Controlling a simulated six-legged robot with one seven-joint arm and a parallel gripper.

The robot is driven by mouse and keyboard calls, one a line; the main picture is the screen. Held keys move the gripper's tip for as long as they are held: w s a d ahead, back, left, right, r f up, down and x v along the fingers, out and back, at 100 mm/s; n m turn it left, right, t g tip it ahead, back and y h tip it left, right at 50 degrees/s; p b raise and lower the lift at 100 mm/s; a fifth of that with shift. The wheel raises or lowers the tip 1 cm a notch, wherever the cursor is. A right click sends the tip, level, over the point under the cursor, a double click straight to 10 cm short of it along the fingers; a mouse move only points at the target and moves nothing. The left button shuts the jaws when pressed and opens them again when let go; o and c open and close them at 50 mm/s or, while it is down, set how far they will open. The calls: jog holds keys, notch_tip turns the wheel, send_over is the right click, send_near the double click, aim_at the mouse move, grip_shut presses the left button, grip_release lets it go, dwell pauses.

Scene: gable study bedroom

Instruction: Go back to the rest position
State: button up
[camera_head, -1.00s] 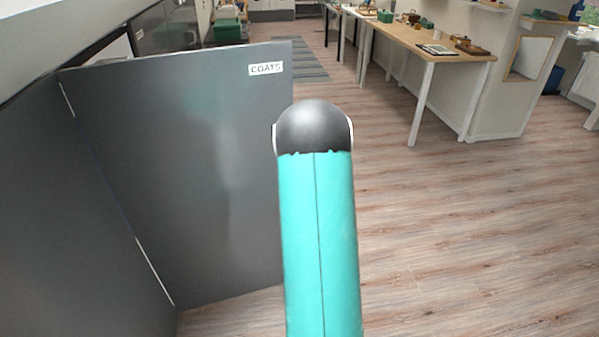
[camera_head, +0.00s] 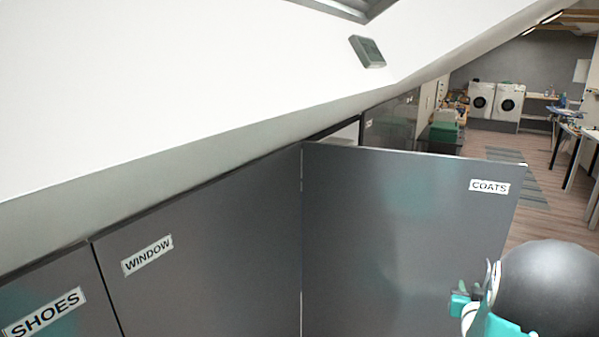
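My arm shows at the lower right as a dark rounded joint with teal and white parts. Small teal and dark parts just left of it look like my gripper (camera_head: 463,298), partly cut off and hidden by the arm. They are in front of the open grey door labelled COATS (camera_head: 400,215). I cannot tell whether they touch the door or whether the fingers are open or shut. No held thing is visible.
Low grey cupboard fronts labelled WINDOW (camera_head: 210,265) and SHOES (camera_head: 60,300) run along the left under a sloping white ceiling (camera_head: 180,90). Wood floor (camera_head: 530,225) and a striped rug (camera_head: 525,185) lie beyond the door. Tables stand at the far right, white washing machines (camera_head: 495,100) at the back.

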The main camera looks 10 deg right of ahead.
jog(key=s+a+r+n+g+y, duration=0.15)
jog(key=a+r, duration=0.35)
jog(key=a, duration=0.6)
jog(key=s+a+r+n+g+y, duration=0.1)
jog(key=a+r+g+y, duration=0.2)
jog(key=a, duration=0.7)
jog(key=s+a+r+n+g+y, duration=0.3)
jog(key=s+a+y, duration=0.1)
jog(key=s+a, duration=1.4)
jog(key=shift+s+n, duration=0.35)
jog(key=shift+s, duration=0.25)
jog(key=shift+g, duration=0.25)
